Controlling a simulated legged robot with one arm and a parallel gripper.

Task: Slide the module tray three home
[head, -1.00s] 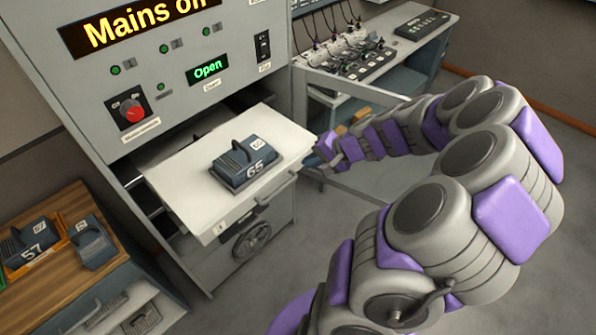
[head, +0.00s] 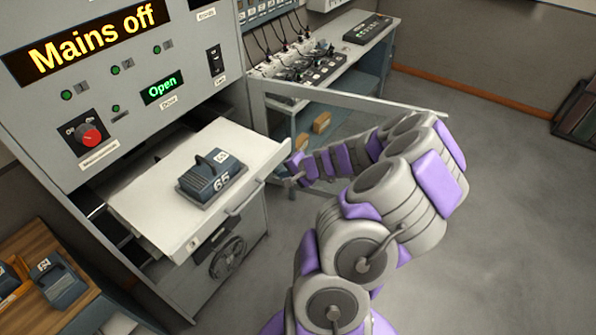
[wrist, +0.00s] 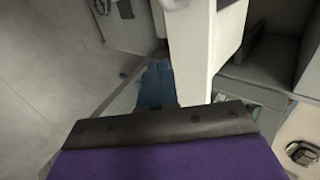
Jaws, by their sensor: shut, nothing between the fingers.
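The pulled-out white tray (head: 150,205) sticks out of the grey cabinet below the control panel. A dark blue-grey module marked 65 (head: 212,178) sits upright on it. The tray front has a bar handle (head: 245,198) and a small label that I cannot read. My gripper (head: 285,178) is shut and empty beside the tray's right front corner; whether it touches is unclear. In the wrist view its blue fingers (wrist: 155,85) are close beside a white panel edge (wrist: 195,60), which looks like the tray.
The panel shows "Mains off" (head: 88,45) and "Open" (head: 162,87), with a red knob (head: 90,136). A wooden-topped bench (head: 28,245) with modules stands at lower left. A cable-laden desk (head: 300,85) stands behind my arm.

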